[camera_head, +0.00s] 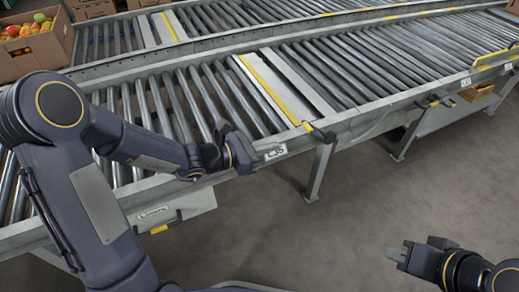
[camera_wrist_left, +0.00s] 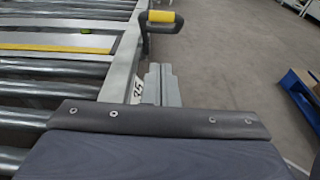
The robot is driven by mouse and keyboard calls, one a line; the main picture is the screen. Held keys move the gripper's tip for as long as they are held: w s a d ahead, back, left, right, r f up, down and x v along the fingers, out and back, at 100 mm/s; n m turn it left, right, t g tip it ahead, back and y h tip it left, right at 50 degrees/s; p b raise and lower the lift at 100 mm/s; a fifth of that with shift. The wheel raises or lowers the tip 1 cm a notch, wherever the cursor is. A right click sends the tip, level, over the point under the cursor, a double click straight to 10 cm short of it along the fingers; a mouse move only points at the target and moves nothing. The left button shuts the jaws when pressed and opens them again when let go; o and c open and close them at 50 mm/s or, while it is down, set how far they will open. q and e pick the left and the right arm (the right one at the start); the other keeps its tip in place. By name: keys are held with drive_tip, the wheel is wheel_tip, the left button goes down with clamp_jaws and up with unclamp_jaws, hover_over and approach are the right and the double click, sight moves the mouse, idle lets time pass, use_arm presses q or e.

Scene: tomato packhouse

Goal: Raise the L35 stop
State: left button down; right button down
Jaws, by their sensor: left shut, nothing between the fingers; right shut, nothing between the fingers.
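The L35 label (camera_head: 275,152) is on the near side rail of the front conveyor; it also shows partly in the left wrist view (camera_wrist_left: 137,91). Just right of it is a lever with a black and yellow handle (camera_head: 320,133), sticking out past the rail; it shows ahead in the left wrist view (camera_wrist_left: 160,17). A yellow stop strip (camera_head: 268,90) runs across the rollers beside a pale plate. My left gripper (camera_head: 250,156) is shut and empty by the label, short of the lever and apart from it. My right gripper (camera_head: 397,254) is shut and empty over the floor.
Another lever (camera_head: 436,101) sits further right along the rail. A crate of tomatoes (camera_head: 33,40) stands at the back left. A grey box (camera_head: 165,210) hangs below the rail. A blue pallet (camera_wrist_left: 302,90) lies at right.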

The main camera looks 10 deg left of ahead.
use_arm(q)
drive_tip(key=w+d+r+b, duration=0.1)
drive_tip(key=w+d, duration=0.3)
drive_tip(key=d, duration=0.2)
drive_tip(key=shift+w+d+r+b, duration=0.2)
drive_tip(key=shift+w+b, duration=0.15)
